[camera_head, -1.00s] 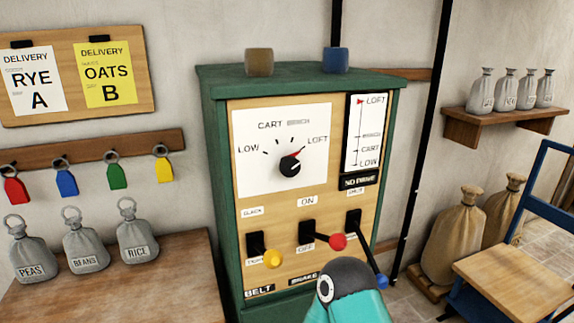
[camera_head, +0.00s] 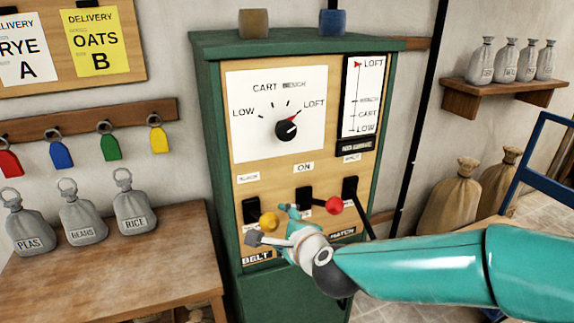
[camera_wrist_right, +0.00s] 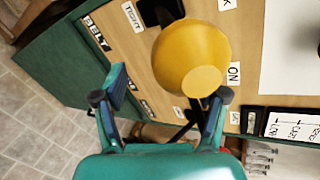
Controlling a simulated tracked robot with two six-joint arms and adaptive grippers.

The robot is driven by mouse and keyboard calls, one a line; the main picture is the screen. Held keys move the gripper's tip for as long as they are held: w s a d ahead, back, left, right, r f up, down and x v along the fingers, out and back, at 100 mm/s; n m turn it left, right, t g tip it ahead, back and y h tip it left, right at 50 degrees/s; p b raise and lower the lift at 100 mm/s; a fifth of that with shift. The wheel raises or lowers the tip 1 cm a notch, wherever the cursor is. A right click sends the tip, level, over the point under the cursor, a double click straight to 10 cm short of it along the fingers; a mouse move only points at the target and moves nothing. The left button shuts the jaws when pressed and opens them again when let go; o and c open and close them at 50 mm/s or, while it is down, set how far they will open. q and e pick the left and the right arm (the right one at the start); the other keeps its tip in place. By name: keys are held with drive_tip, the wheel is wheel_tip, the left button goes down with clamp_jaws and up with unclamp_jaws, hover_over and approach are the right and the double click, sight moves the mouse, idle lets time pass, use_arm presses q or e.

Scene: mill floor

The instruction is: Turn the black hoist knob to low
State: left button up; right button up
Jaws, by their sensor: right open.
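The black hoist knob (camera_head: 287,131) is on the white dial plate (camera_head: 250,140) of the green cabinet. Its red pointer aims up and right toward LOFT; LOW is marked on the left. My right gripper (camera_head: 272,224) is open below the knob, in front of the lever row. The yellow lever ball (camera_head: 268,221) shows close to its fingertips. In the right wrist view the yellow ball (camera_wrist_right: 190,60) lies ahead of the open jaws (camera_wrist_right: 166,92), nearer the right finger; I cannot tell whether they touch. My left gripper is not in view.
A red lever ball (camera_head: 333,205) stands beside the yellow one. My right arm covers the blue lever's end. A vertical scale (camera_head: 362,100) has a red marker at LOFT.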

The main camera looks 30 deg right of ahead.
sight(288, 133)
drive_tip(key=s+d+r+m+t+h, duration=0.1)
drive_tip(key=s+r, duration=0.2)
drive_tip(key=r, duration=0.3)
drive_tip(key=s+d+r+m+t+b, duration=0.1)
drive_tip(key=s+r+t, duration=0.1)
drive_tip(key=r, duration=0.3)
drive_tip(key=s+d+r+t+h, duration=0.1)
drive_tip(key=s+r, duration=0.2)
drive_tip(key=r, duration=0.3)
drive_tip(key=x, duration=1.1)
drive_tip(key=a+x, duration=0.1)
drive_tip(key=x, duration=0.4)
drive_tip(key=shift+w+d+r+b, duration=0.15)
drive_tip(key=shift+w+b, duration=0.25)
drive_tip(key=shift+w, duration=0.1)
